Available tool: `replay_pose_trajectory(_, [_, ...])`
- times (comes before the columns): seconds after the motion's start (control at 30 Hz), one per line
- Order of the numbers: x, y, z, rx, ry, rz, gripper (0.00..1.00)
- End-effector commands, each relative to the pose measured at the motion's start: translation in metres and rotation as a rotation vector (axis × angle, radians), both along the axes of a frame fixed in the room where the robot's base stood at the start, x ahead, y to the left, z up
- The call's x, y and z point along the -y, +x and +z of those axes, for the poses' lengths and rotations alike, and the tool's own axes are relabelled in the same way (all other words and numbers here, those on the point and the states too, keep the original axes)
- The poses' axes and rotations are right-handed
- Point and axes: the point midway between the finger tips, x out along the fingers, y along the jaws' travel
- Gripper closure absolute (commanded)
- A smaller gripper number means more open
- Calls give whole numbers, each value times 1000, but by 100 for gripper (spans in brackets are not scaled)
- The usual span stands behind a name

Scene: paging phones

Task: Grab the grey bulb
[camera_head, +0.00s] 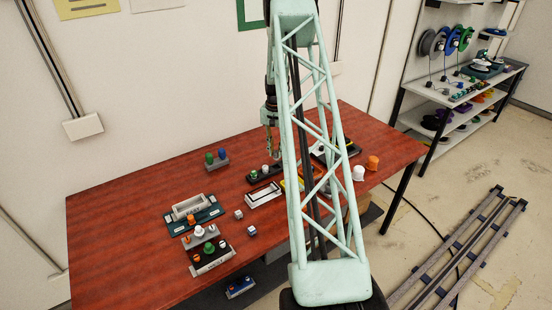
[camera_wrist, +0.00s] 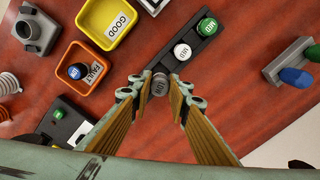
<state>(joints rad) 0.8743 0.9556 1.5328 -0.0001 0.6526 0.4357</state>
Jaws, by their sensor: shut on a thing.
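The grey bulb (camera_wrist: 159,84) sits between the fingertips of my gripper (camera_wrist: 160,90) in the wrist view, its labelled top facing the camera. My gripper is shut on it. The bulb lies in line with a dark rack (camera_wrist: 194,38) that holds a white bulb (camera_wrist: 183,51) and a green bulb (camera_wrist: 207,26). I cannot tell whether the grey bulb is seated in the rack or lifted from it. In the head view my gripper (camera_head: 271,150) points down above the rack (camera_head: 263,174); the grey bulb cannot be made out there.
A yellow GOOD tray (camera_wrist: 134,34) and an orange FAULT tray (camera_wrist: 101,52) holding a blue bulb (camera_wrist: 77,71) lie left of the rack. A grey holder (camera_wrist: 275,70) with blue and green bulbs stands right. The red table's left side (camera_head: 110,220) is clear.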

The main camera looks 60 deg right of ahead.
Motion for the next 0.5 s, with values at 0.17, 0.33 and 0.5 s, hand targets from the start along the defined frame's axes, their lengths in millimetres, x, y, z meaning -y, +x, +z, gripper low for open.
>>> replay_pose_trajectory(0.17, [0, 0, 20, 0, -1, 0, 91])
replay_pose_trajectory(0.33, [0, 0, 32, 0, 0, 0, 91])
replay_pose_trajectory(0.5, [0, 0, 36, 0, 1, 0, 91])
